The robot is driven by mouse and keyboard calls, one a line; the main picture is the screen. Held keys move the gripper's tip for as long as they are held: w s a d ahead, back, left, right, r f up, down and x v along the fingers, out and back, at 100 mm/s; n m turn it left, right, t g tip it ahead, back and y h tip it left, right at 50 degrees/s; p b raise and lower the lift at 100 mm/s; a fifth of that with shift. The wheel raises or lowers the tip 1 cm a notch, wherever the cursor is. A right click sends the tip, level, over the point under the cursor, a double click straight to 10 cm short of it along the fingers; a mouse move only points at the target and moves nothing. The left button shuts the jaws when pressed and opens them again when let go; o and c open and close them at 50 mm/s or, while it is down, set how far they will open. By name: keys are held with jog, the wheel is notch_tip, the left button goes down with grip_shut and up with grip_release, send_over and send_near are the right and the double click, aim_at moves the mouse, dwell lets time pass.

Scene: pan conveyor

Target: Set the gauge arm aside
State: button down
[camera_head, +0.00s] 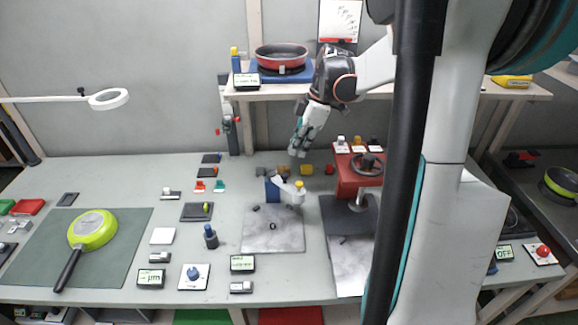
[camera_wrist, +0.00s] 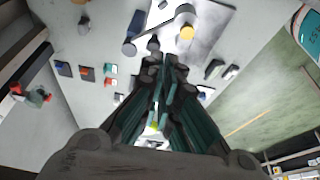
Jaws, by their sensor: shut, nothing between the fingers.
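The gauge arm (camera_head: 289,186) looks like the pale arm on a blue post, with a yellow-topped end over a light grey plate (camera_head: 262,238). In the wrist view the arm (camera_wrist: 160,29) shows beyond my fingertips, with its yellow end to the right and the blue post to the left. My gripper (camera_head: 298,152) points down, above and behind the arm in the head view, apart from it. Its fingers are shut and empty; they also show in the wrist view (camera_wrist: 165,66). My fingers hide part of the table in the wrist view.
A red press-like stand (camera_head: 352,180) with a handwheel is right of the gauge arm. A green pan (camera_head: 94,229) lies on a dark mat at left. A red pan (camera_head: 281,54) sits on the shelf behind. Small blocks and tools dot the table; gaps show between them.

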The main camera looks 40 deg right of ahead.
aim_at(282, 181)
jog(key=s+a+f+n+h, duration=0.1)
jog(key=a+f+n+h, duration=0.25)
jog(key=a+h, duration=0.4)
jog(key=a+f+n+h, duration=0.3)
jog(key=a+n+h, duration=0.15)
jog(key=a, duration=0.65)
jog(key=b+x, duration=0.2)
jog(key=x, duration=0.3)
jog(key=b+x, duration=0.1)
jog(key=x, duration=0.4)
jog(key=shift+s+a+f+b, duration=0.15)
jog(key=shift+s+a+b, duration=0.1)
jog(key=shift+b, duration=0.15)
jog(key=shift+w+d+b, duration=0.15)
jog(key=shift+d+b, duration=0.1)
jog(key=shift+d, duration=0.8)
jog(key=shift+w+d+b, duration=0.2)
jog(key=shift+d+b, duration=0.05)
jog(key=shift+d, duration=0.8)
jog(key=shift+d+n, duration=0.1)
jog(key=shift+n, duration=0.2)
jog(key=shift+s+d+n, duration=0.1)
jog(key=shift+d+n, duration=0.1)
jog(key=shift+n, duration=0.1)
